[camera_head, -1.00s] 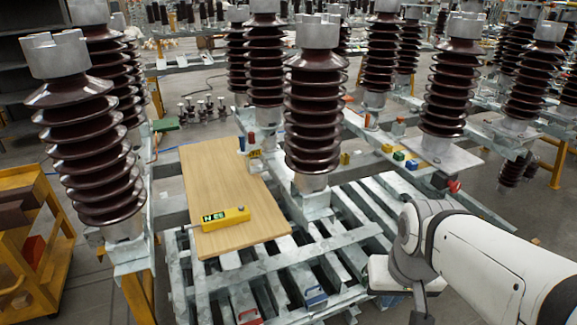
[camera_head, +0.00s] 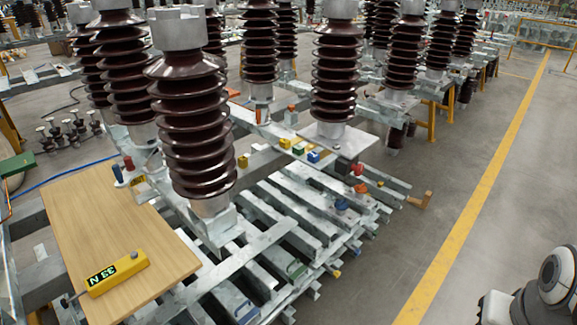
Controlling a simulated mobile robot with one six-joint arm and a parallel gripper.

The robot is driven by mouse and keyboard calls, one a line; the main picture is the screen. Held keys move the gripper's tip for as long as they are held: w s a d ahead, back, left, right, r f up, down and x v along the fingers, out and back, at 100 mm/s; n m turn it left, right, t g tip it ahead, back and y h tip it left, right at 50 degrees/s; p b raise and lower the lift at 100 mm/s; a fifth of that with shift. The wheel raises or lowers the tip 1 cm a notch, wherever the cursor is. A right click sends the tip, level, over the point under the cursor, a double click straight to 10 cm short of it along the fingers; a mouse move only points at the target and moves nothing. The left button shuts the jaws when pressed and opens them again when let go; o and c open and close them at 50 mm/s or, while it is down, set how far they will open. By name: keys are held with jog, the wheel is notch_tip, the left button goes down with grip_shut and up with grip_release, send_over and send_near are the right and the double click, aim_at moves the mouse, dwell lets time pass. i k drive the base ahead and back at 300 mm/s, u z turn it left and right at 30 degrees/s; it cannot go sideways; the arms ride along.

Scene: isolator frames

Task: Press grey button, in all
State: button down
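A yellow box (camera_head: 117,274) with a black and green panel lies on the front part of a wooden board (camera_head: 110,215) at the lower left. A small grey round part, which looks like the grey button (camera_head: 134,255), sits on its top toward the right end. A short dark rod sticks out of its left end. My arm (camera_head: 555,280) shows only in part at the lower right corner, far from the box. My gripper's fingers are not in view.
Tall brown ribbed insulators (camera_head: 192,130) stand on grey metal frames, one close behind the box. Slatted metal beams (camera_head: 290,225) lie right of the board, with small coloured parts on them. Open floor (camera_head: 490,200) with a yellow line (camera_head: 470,210) is at the right.

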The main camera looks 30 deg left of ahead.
aim_at(135, 254)
jog(key=z, duration=0.55)
jog(key=k, duration=1.15)
jog(key=u, duration=2.3)
jog(key=i, duration=1)
